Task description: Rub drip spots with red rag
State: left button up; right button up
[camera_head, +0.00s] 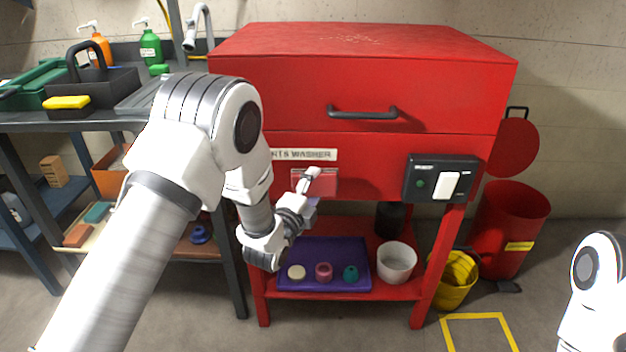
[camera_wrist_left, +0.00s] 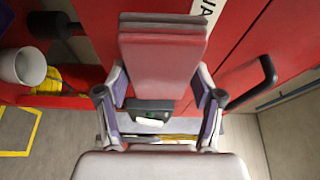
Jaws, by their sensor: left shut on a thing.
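The red rag (camera_head: 322,185) is a flat, folded reddish pad. In the left wrist view the rag (camera_wrist_left: 162,65) shows layered edges between the fingers. My left gripper (camera_head: 309,192) is shut on it, in front of the red parts washer's (camera_head: 450,155) front panel, just below its white label. I cannot tell whether the rag touches the panel. Drip spots cannot be made out on the front panel; part of it is hidden by my left arm. Faint pale marks (camera_head: 350,40) show on the lid. My right gripper is out of view.
A black handle (camera_head: 363,113) and a switch box (camera_head: 441,178) stick out from the washer. Its lower shelf holds a purple tray (camera_head: 345,255) and a white bucket (camera_head: 396,262). A sink bench (camera_head: 120,120) stands at left; a red bin (camera_head: 510,225) stands at right.

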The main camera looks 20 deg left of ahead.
pick_arm(q)
jog(key=shift+s+d, duration=0.25)
jog(key=shift+s, duration=0.7)
jog(key=shift+s+d, duration=0.25)
jog(key=shift+s, duration=0.5)
jog(key=shift+s+d, duration=0.2)
jog(key=shift+s, duration=0.5)
jog(key=shift+w, duration=0.1)
jog(key=shift+w+a+b, duration=0.1)
jog(key=shift+w+a, duration=0.2)
jog(key=shift+w, duration=0.8)
jog(key=shift+w+a+b, duration=0.15)
jog(key=shift+w+a, duration=0.2)
jog(key=shift+w, duration=0.75)
jog(key=shift+w+a+b, duration=0.1)
jog(key=shift+w+a, duration=0.2)
jog(key=shift+w, duration=0.8)
jog(key=shift+w+a, duration=0.3)
jog(key=shift+w, duration=0.65)
